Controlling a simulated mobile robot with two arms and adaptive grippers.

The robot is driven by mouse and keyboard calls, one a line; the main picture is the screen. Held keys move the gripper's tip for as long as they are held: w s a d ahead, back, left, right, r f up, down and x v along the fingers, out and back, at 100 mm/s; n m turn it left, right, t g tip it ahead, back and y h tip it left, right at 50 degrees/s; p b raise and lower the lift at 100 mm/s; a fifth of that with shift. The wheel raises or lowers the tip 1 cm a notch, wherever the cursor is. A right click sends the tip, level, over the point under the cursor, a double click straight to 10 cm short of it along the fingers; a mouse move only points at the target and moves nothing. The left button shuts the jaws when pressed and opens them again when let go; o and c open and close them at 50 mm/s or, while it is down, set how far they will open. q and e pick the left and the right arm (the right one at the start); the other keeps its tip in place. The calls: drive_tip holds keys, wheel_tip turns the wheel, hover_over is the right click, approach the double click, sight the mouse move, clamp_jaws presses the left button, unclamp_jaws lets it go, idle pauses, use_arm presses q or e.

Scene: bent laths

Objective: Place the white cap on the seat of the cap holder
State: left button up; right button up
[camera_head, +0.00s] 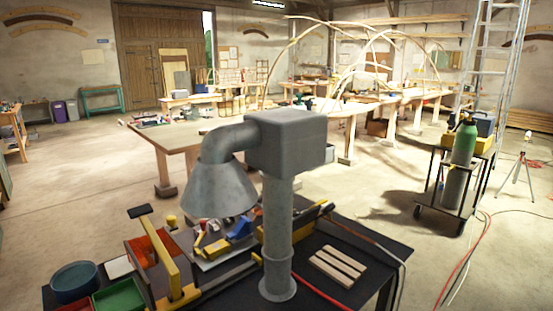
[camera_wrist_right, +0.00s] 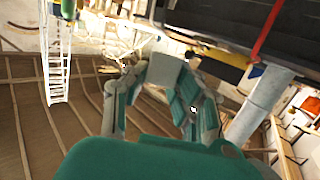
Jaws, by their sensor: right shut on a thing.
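My right gripper (camera_wrist_right: 160,78) shows in the right wrist view, its two grey fingers with teal parts reaching up the picture. A pale grey-white piece (camera_wrist_right: 165,68) sits between the fingertips, and the gripper is shut on it. It looks like the white cap, but its shape is only partly visible. Neither gripper shows in the head view. I cannot pick out the cap holder or its seat for certain; the grey extraction hood (camera_head: 218,188) and its post hide part of the dark workbench (camera_head: 340,290).
The bench carries a green bin (camera_head: 120,296), a blue-grey round tub (camera_head: 75,281), a yellow clamp-like frame (camera_head: 172,262) and several wooden strips (camera_head: 338,266). A gas-bottle cart (camera_head: 447,190) stands at right, with hoses on the floor. Open floor lies to the left.

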drive_tip(key=s+a+r+n+y, duration=0.1)
drive_tip(key=s+a+r, duration=0.1)
drive_tip(key=s+a, duration=0.5)
drive_tip(key=s+a+r, duration=0.1)
drive_tip(key=s+a, duration=0.2)
drive_tip(key=a, duration=0.8)
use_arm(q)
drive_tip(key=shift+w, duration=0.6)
use_arm(e)
drive_tip(key=s+a+r, duration=0.3)
drive_tip(key=s+r, duration=0.1)
drive_tip(key=r, duration=0.2)
drive_tip(key=shift+s+m+h, duration=0.2)
drive_tip(key=shift+m+h, duration=0.1)
drive_tip(key=shift+h, duration=0.1)
drive_tip(key=shift+f, duration=0.1)
